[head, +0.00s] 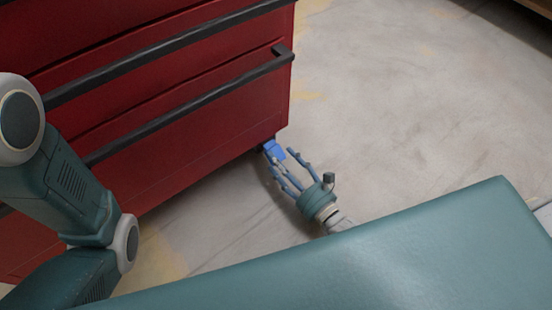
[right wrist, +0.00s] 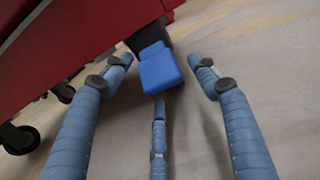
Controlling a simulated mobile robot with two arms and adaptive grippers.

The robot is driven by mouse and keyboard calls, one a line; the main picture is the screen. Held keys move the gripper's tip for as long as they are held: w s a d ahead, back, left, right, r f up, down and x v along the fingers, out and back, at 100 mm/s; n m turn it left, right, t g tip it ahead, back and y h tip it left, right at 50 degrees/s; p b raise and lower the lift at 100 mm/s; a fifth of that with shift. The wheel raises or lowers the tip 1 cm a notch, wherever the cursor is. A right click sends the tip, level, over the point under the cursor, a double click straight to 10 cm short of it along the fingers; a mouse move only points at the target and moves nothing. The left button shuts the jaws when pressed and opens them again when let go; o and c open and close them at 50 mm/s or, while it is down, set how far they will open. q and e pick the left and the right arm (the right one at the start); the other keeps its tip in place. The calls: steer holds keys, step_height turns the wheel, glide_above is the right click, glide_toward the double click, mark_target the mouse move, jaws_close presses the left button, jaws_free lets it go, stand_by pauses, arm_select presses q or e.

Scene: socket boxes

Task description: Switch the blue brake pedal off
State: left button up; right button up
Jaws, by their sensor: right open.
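The blue brake pedal (head: 275,150) sticks out at the lower corner of the red tool cabinet (head: 190,150), close to the floor. It also shows in the right wrist view (right wrist: 160,72), joined to a dark bracket under the cabinet. My right gripper (head: 283,160) is open, with its fingers spread toward the pedal. In the right wrist view the pedal lies between the two upper fingertips, with the third finger below it. I see no clear contact. My left gripper is out of the head view; only its arm shows at the left.
The cabinet has black drawer handles (head: 190,106) on its front. Black caster wheels (right wrist: 18,138) stand under the cabinet in the right wrist view. The grey floor (head: 410,100) to the right of the cabinet is clear.

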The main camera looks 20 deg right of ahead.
steer(key=shift+x, duration=1.2)
